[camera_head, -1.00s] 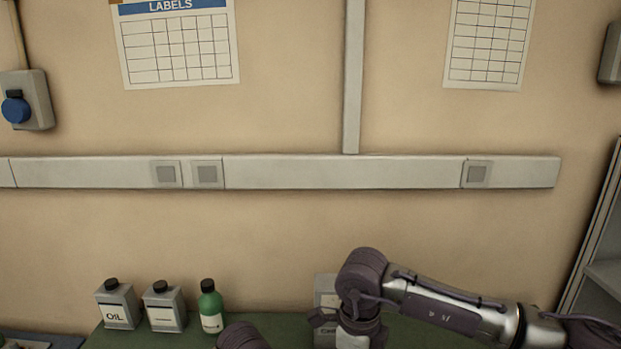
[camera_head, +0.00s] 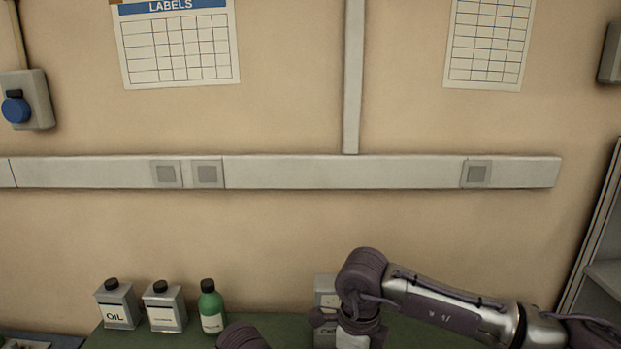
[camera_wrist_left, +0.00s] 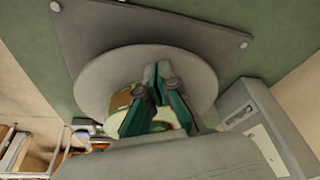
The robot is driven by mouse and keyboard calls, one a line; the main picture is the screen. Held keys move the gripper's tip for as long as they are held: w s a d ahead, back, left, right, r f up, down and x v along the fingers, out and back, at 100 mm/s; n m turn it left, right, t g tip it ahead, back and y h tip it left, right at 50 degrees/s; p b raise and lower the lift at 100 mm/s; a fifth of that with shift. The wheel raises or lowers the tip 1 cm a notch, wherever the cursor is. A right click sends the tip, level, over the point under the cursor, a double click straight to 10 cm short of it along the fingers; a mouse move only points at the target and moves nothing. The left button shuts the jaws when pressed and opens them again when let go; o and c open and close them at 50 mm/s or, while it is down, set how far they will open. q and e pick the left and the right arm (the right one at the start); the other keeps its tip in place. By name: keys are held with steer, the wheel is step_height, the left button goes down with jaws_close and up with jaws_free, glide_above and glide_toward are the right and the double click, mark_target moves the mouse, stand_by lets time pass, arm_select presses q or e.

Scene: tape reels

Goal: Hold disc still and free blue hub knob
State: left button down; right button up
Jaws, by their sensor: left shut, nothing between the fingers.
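In the left wrist view, my left gripper (camera_wrist_left: 159,76) is shut and empty, its green-padded fingers together in front of a round grey disc (camera_wrist_left: 112,70). Whether the fingertips touch the disc cannot be told. The disc stands before a darker grey plate (camera_wrist_left: 140,22) with bright studs at its corners. A copper-brown piece (camera_wrist_left: 120,98) shows beside the fingers, partly hidden by them. I cannot make out a blue hub knob. In the head view, the disc is out of sight and my right arm bends downward, with its gripper below the frame.
On the green bench stand an oil can (camera_head: 117,305), a second can (camera_head: 164,307) and a green bottle (camera_head: 210,308). A grey box (camera_head: 325,290) is partly hidden behind my right arm. A grey casing (camera_wrist_left: 250,115) stands right of the disc in the wrist view.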

arm_select(q)
steer(key=shift+f, duration=0.95)
steer(key=shift+s+f, duration=0.1)
steer(key=shift+f, duration=0.05)
stand_by(0.6)
arm_select(e)
steer(key=n, duration=0.6)
steer(key=shift+f+n, duration=0.3)
arm_select(q)
steer(key=shift+s+f, duration=0.1)
arm_select(e)
steer(key=n, duration=0.5)
steer(key=shift+f, duration=0.2)
steer(key=shift+s+f, duration=0.1)
steer(key=shift+f, duration=2.1)
